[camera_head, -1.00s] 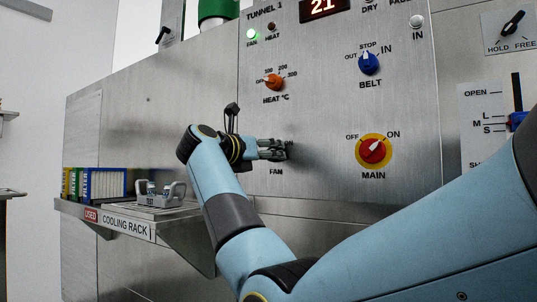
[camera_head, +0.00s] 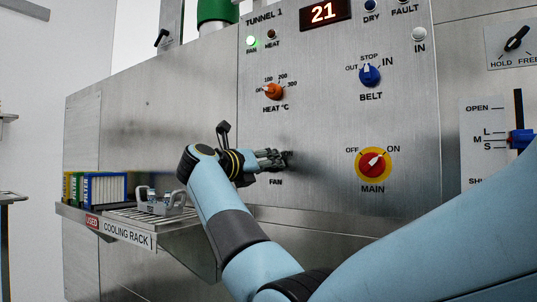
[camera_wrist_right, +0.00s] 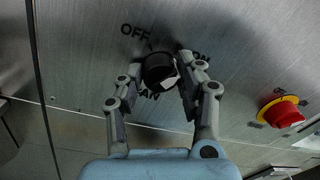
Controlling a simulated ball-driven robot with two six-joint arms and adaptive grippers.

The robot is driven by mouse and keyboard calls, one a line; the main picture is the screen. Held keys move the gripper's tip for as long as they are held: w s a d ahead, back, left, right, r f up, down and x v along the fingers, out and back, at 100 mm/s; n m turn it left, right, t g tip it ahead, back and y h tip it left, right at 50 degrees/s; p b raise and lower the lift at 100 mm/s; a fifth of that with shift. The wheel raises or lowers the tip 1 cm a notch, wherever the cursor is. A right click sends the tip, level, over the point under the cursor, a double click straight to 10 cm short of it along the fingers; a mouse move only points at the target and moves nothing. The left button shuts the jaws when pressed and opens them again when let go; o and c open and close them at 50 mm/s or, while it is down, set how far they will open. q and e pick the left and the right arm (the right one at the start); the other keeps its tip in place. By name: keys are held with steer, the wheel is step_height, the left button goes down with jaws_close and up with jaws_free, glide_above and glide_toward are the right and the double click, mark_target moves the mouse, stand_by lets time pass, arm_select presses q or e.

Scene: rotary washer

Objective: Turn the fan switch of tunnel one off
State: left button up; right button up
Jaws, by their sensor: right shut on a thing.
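The fan switch (camera_wrist_right: 158,70) is a black round knob with a white mark, on the steel panel above the FAN label. In the wrist view OFF is printed at its upper left and ON at its upper right, partly covered by a finger. My right gripper (camera_head: 280,160) is at this knob; in the wrist view its two fingers (camera_wrist_right: 156,88) are on either side of it, shut on it. In the head view the gripper hides most of the knob, and its exact setting is unclear. The green FAN lamp (camera_head: 250,41) under TUNNEL 1 is lit. My left gripper is not in view.
The orange heat knob (camera_head: 273,91) is above my gripper. The blue belt knob (camera_head: 370,75) and red-and-yellow main switch (camera_head: 373,162) are to the right. The cooling rack (camera_head: 125,233) juts out at lower left, holding filter boxes (camera_head: 103,188) and a grey metal part (camera_head: 160,200).

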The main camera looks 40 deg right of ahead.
steer(key=n+p, duration=0.4)
steer(key=shift+r+p, duration=0.35)
steer(key=shift+p, duration=0.05)
steer(key=n+p, duration=0.2)
steer(key=p, duration=0.1)
steer(key=n+t+p, duration=0.1)
steer(key=n+p, duration=0.5)
steer(key=shift+f, duration=0.3)
arm_select(q)
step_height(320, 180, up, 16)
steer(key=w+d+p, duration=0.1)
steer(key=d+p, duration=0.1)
steer(key=p, duration=0.1)
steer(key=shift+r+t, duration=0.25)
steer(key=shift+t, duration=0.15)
arm_select(e)
steer(key=shift+f+n+t, duration=0.15)
steer(key=shift+n+t, duration=0.05)
steer(key=shift+n, duration=0.75)
steer(key=shift+f+n+t, duration=0.15)
steer(key=shift+n+t, duration=0.05)
steer(key=shift+n, duration=0.75)
steer(key=shift+f, duration=0.1)
steer(key=o, duration=1.1)
steer(key=shift+a, duration=0.1)
steer(key=shift+o, duration=0.2)
steer(key=v, duration=0.7)
steer(key=shift+a, duration=0.25)
